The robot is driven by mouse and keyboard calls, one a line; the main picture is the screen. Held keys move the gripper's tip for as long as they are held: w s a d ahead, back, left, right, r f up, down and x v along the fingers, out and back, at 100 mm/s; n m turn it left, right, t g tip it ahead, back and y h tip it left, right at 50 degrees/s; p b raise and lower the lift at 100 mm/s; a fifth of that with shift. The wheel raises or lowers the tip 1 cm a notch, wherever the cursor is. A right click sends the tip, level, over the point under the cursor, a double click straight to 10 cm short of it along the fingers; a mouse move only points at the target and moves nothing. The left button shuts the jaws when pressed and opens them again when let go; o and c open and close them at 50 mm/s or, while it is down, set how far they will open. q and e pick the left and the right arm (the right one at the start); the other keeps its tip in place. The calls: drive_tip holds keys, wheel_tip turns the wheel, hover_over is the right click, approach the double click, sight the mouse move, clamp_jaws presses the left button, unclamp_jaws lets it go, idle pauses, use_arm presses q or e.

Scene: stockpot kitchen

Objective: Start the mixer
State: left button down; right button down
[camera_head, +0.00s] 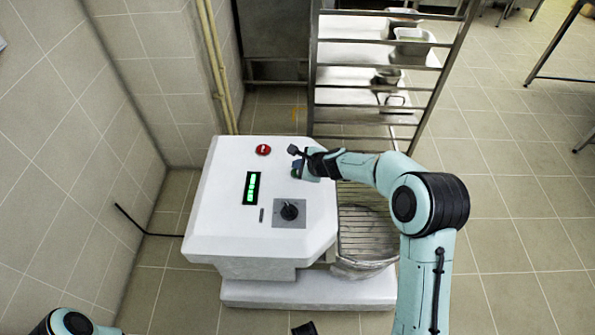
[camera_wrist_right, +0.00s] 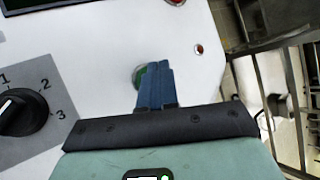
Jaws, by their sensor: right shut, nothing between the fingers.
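The mixer (camera_head: 225,222) is a white machine with a sloping control panel. The panel has a red button (camera_head: 263,150), a lit green display (camera_head: 252,188) and a black dial (camera_head: 289,212). The dial also shows in the right wrist view (camera_wrist_right: 22,112), with numbers 1, 2 and 3 beside it. My right gripper (camera_head: 297,171) is shut and empty over the panel's right side. In the right wrist view, its blue fingers (camera_wrist_right: 155,84) partly cover a green button (camera_wrist_right: 138,76). I cannot tell whether the fingertips touch it.
A metal rack (camera_head: 380,72) with pans stands behind the mixer. A wire guard and bowl (camera_head: 366,240) sit at the mixer's right, beside my right arm. Tiled walls close off the left. The floor (camera_head: 530,240) at right is clear.

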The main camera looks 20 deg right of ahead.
idle(0.8)
drive_tip(key=shift+f+b, duration=0.45)
